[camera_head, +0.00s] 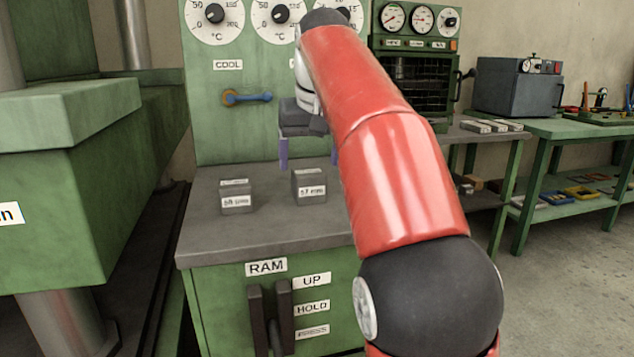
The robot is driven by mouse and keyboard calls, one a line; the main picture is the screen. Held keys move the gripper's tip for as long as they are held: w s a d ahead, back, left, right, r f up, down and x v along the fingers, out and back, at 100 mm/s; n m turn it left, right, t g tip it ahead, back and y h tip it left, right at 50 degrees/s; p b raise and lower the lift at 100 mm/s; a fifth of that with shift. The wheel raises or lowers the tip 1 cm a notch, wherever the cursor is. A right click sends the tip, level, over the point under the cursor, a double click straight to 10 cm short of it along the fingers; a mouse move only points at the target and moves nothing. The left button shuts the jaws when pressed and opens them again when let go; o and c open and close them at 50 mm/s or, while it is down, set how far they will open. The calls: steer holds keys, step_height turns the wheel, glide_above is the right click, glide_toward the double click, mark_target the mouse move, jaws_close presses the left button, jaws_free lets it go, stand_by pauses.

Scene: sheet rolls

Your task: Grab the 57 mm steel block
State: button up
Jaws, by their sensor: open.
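The grey steel block whose label appears to read 57 mm (309,181) stands upright on the grey top of the green cabinet (205,243). A second, similar block (237,202) with a hard-to-read label stands to its left, apart from it. My gripper (309,164) points down with its two purple fingers apart, over or behind the 57 mm block in the picture. Nothing shows between the fingers. I cannot tell the exact height or depth between the fingertips and the block. My red arm hides the right part of the cabinet top.
A green panel with dials and a blue-handled valve (247,97) rises behind the blocks. A large green press (75,190) stands at left. The cabinet top in front of the blocks is clear.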

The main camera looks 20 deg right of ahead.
mark_target(308, 171)
steer(key=b+x, duration=0.2)
steer(key=x, duration=0.4)
steer(key=shift+f, duration=0.2)
steer(key=shift+c, duration=0.5)
steer(key=shift+r, duration=0.1)
jaws_close()
steer(key=shift+r, duration=0.15)
